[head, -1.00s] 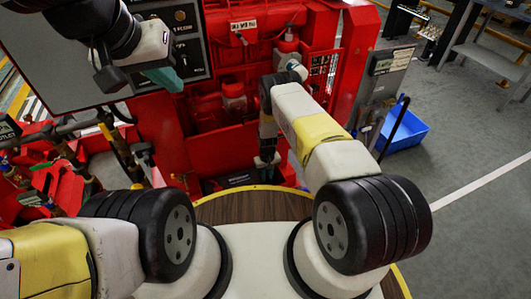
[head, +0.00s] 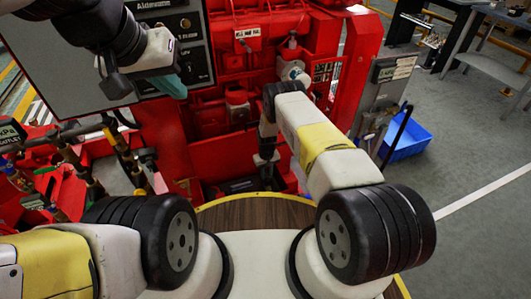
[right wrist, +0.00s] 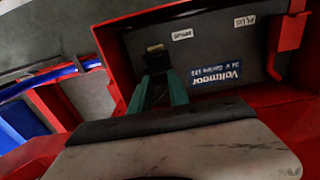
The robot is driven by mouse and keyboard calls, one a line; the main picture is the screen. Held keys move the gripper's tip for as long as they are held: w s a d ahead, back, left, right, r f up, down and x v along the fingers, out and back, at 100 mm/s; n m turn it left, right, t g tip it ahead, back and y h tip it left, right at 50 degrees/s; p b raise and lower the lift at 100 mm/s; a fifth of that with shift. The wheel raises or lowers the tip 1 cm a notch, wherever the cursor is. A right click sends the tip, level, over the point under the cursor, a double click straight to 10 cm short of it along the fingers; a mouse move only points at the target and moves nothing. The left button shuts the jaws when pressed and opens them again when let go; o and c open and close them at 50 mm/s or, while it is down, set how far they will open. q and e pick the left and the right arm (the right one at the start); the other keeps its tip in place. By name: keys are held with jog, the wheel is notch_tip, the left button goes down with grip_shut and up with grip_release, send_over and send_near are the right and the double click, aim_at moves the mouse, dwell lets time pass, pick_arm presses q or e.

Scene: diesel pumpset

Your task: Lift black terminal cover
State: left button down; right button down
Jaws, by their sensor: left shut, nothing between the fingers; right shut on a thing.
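The battery (right wrist: 210,62) is a dark grey block with a blue Voltmoor label and two small white terminal labels, inside a red box. My right gripper (right wrist: 160,90) is over its top, teal fingers shut on a small dark piece, the black terminal cover (right wrist: 157,60), by the left label. A small brass-coloured part shows just beyond the fingertips. Whether the cover is clear of the battery cannot be told. In the head view my right gripper (head: 266,170) reaches down to the red box, its fingers barely visible. My left gripper (head: 173,87) is shut and empty before the control panel.
The red pumpset (head: 225,65) with its grey control panel (head: 170,25) fills the back. Red box walls (right wrist: 118,65) stand close around my right gripper. Pipes and valves (head: 80,150) crowd the left. A blue bin (head: 408,140) lies on the open floor at right.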

jog(key=shift+a+f, duration=0.1)
jog(key=c, duration=1.2)
grip_release()
jog(key=shift+f, duration=0.1)
jog(key=shift+c, duration=0.2)
notch_tip(320, 180, up, 8)
jog(key=shift+f, duration=0.1)
